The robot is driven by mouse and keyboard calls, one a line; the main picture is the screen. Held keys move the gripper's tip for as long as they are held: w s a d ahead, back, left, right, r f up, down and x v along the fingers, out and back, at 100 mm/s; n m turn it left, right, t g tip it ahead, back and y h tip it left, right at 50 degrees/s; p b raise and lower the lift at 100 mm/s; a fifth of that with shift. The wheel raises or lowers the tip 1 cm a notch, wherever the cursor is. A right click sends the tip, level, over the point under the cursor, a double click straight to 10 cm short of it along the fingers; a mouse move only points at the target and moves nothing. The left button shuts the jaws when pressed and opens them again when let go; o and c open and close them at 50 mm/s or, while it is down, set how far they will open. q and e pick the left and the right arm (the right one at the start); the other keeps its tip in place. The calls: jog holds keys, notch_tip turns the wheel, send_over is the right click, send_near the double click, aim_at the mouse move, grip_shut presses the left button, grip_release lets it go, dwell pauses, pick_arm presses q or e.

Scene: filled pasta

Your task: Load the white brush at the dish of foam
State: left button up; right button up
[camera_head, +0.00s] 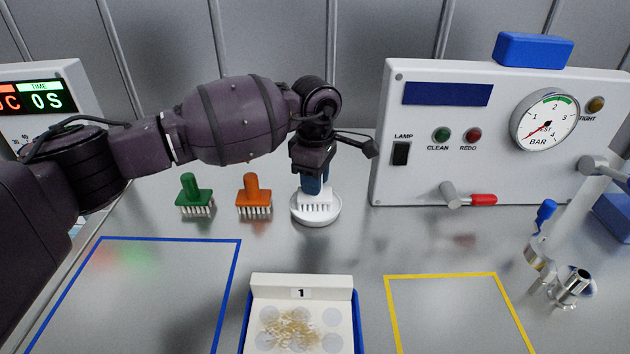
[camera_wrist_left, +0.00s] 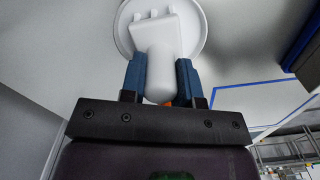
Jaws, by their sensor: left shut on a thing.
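The white brush (camera_head: 315,199) is upright with its bristles down in the white dish (camera_head: 316,221) by the back of the table. My left gripper (camera_head: 313,184) is above the dish, shut on the brush's handle. In the left wrist view the brush (camera_wrist_left: 160,40) stands between the blue fingers of my left gripper (camera_wrist_left: 160,80), with the dish (camera_wrist_left: 200,38) behind it. The bristles look to be inside the dish rim; whether they touch its bottom is unclear. I cannot tell foam from the white dish. My right gripper is not in view.
A green brush (camera_head: 195,197) and an orange brush (camera_head: 254,197) stand left of the dish. A test panel (camera_head: 425,165) stands at right. In front are an open box of pasta (camera_head: 300,281), a blue-outlined area (camera_head: 170,239), a yellow-outlined area (camera_head: 440,276) and metal fittings (camera_head: 570,287).

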pick_arm(q)
jog(key=shift+r+p, duration=0.7)
jog(key=shift+r, duration=2.35)
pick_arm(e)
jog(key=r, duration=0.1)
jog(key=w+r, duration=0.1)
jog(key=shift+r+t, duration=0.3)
